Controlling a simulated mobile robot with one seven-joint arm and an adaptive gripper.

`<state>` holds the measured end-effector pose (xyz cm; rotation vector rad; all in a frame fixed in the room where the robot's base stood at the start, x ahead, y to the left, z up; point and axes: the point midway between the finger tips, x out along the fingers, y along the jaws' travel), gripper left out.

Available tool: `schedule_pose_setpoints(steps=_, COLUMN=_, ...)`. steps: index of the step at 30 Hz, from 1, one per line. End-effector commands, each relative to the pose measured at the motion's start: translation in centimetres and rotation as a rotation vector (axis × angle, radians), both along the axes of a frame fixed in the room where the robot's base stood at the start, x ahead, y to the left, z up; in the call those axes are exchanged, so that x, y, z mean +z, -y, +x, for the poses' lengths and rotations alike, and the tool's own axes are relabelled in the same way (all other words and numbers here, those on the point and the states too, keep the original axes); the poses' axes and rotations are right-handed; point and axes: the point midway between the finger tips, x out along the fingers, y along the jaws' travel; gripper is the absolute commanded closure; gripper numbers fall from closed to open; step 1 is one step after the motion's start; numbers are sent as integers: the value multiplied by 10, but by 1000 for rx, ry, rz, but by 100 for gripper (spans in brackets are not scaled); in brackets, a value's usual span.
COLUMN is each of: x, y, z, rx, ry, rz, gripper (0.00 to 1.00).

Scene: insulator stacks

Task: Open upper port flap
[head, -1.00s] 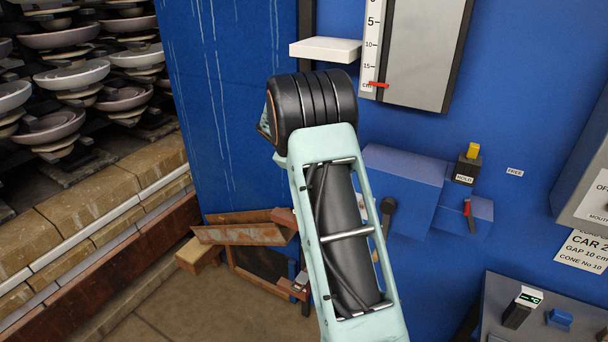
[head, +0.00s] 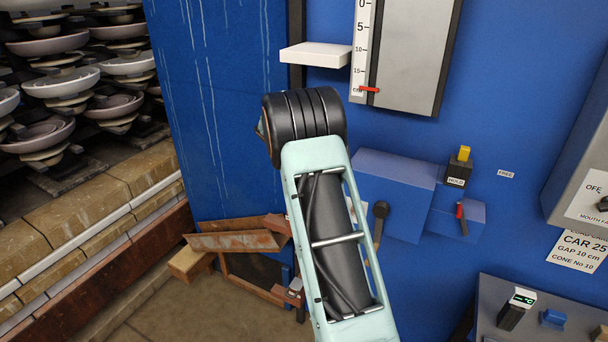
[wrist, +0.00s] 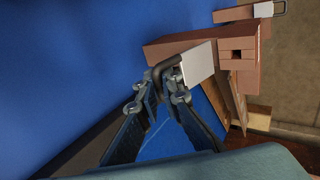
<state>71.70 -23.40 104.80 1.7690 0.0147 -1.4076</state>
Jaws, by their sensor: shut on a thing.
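In the wrist view, the upper port flap appears to be a reddish-brown block (wrist: 185,42) with a pale plate (wrist: 198,63) on it. A dark bent handle (wrist: 166,64) stands out beside the plate. My gripper (wrist: 160,88) is at this handle, its two fingers shut on it; the exact contact is hard to see. In the head view, my arm hides the gripper and handle. Reddish-brown blocks (head: 281,223) show just left of my arm. How far the flap stands open cannot be told.
A rusty metal trough (head: 240,240) juts out left of my arm. A second looped handle (wrist: 265,9) shows at the wrist view's top. A blue wall with a lever (head: 380,210) and HOLD box (head: 458,170) lies right. Stacked insulators (head: 50,90) stand left.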

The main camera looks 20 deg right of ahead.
Motion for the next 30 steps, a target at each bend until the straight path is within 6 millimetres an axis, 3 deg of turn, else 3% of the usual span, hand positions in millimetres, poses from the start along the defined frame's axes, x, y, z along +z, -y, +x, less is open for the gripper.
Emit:
schedule_pose_setpoints(steps=2, x=5, y=1, z=3, rx=6, ry=8, rz=-5, gripper=100)
schedule_pose_setpoints(steps=3, x=5, y=1, z=3, rx=6, ry=8, rz=-5, gripper=93)
schedule_pose_setpoints(steps=8, x=4, y=0, z=2, rx=4, ry=5, rz=-4, gripper=76)
schedule_pose_setpoints(steps=20, x=9, y=-5, z=-2, rx=3, ry=3, rz=-1, gripper=76)
schedule_pose_setpoints(steps=30, x=64, y=-36, z=-26, rx=4, ry=7, rz=-2, gripper=76)
